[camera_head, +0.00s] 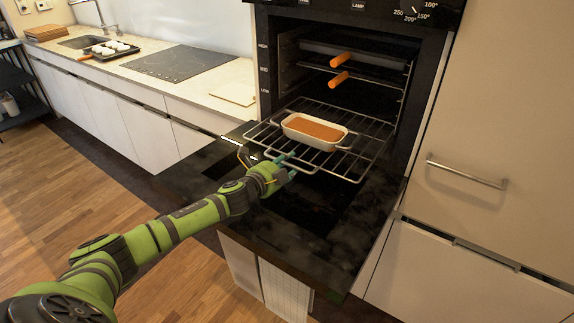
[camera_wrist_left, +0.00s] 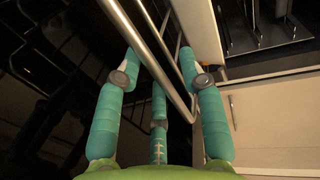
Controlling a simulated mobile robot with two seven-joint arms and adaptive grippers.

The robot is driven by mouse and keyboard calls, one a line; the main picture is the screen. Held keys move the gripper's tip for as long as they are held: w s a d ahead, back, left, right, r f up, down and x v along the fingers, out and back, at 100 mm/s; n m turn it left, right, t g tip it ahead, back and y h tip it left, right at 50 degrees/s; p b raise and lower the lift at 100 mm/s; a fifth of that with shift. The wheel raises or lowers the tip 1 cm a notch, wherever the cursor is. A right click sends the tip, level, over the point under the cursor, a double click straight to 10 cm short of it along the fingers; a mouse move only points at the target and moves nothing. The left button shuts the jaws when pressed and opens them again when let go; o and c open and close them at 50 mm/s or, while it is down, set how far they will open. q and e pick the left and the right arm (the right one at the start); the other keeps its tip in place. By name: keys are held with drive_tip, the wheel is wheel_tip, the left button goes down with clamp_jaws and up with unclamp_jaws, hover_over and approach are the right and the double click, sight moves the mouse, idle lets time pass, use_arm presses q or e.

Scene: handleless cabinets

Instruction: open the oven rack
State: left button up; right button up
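The oven rack (camera_head: 366,150) is a wire grid that sticks out of the oven opening over the lowered black door (camera_head: 320,240). A white baking dish (camera_head: 314,131) with orange-brown food sits on it. My left gripper (camera_head: 290,165), with teal fingers, is at the rack's front left edge. In the left wrist view, metal bars of the rack (camera_wrist_left: 160,45) pass diagonally between the spread fingers (camera_wrist_left: 160,62). The fingers look apart, not closed around the bars. Whether they touch the bars is unclear. My right gripper is not in view.
Two orange cylindrical pieces (camera_head: 339,70) show inside the oven at an upper level. A counter with a black cooktop (camera_head: 180,63) runs along the left. A cabinet with a bar handle (camera_head: 466,174) stands at the right. The wooden floor (camera_head: 60,190) at the left is clear.

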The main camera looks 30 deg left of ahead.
use_arm(q)
drive_tip(key=shift+s, duration=0.2)
drive_tip(key=v, duration=1)
drive_tip(key=shift+s, duration=0.35)
drive_tip(key=shift+s+r, duration=0.25)
drive_tip(key=shift+s, duration=0.2)
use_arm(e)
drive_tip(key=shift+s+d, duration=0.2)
